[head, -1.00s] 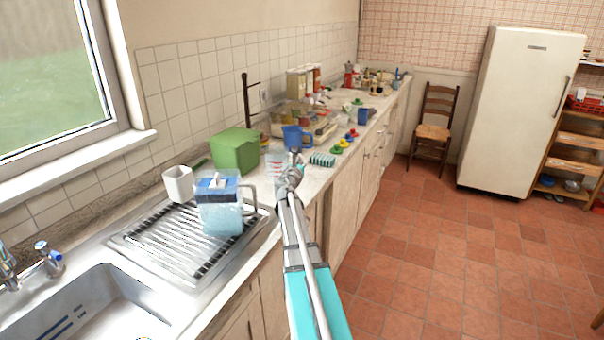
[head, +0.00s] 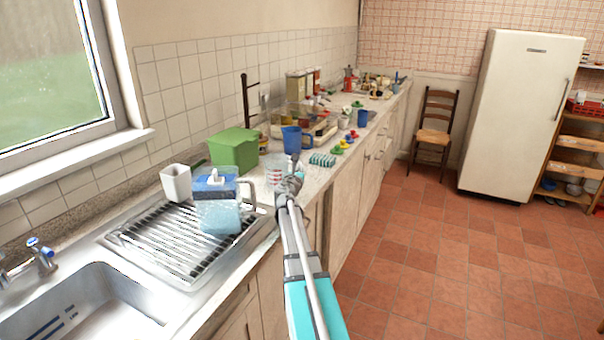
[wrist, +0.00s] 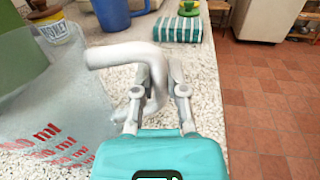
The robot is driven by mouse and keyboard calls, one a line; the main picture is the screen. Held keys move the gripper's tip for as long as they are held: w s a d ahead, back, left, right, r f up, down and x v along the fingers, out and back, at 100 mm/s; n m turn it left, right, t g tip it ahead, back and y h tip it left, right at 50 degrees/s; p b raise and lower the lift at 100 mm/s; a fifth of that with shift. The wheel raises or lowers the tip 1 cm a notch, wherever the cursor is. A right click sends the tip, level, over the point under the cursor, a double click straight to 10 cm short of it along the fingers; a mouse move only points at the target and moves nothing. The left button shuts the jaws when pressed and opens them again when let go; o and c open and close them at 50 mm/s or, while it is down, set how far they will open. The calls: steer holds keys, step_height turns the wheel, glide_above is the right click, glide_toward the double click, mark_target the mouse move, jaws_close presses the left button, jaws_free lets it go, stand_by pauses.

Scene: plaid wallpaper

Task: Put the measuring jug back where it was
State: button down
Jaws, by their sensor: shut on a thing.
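The measuring jug (head: 274,172) is clear with red markings. It stands upright at the counter's front part, just right of the drying rack. In the wrist view the jug (wrist: 55,125) fills the left side, with red "ml" print and a pale handle (wrist: 118,52). My gripper (head: 294,178) is at the jug's right side. In the wrist view my gripper (wrist: 166,80) is shut on the handle. The jug's base is out of the wrist view, so I cannot tell whether it touches the counter.
A green box (head: 233,152) and a blue mug (head: 291,141) stand close behind the jug.

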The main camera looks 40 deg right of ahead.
steer(key=shift+f, duration=0.15)
steer(key=c, duration=0.7)
jaws_free()
steer(key=shift+r, duration=0.25)
steer(key=v, duration=1.2)
steer(key=shift+a, duration=0.1)
steer(key=shift+s+f, duration=0.1)
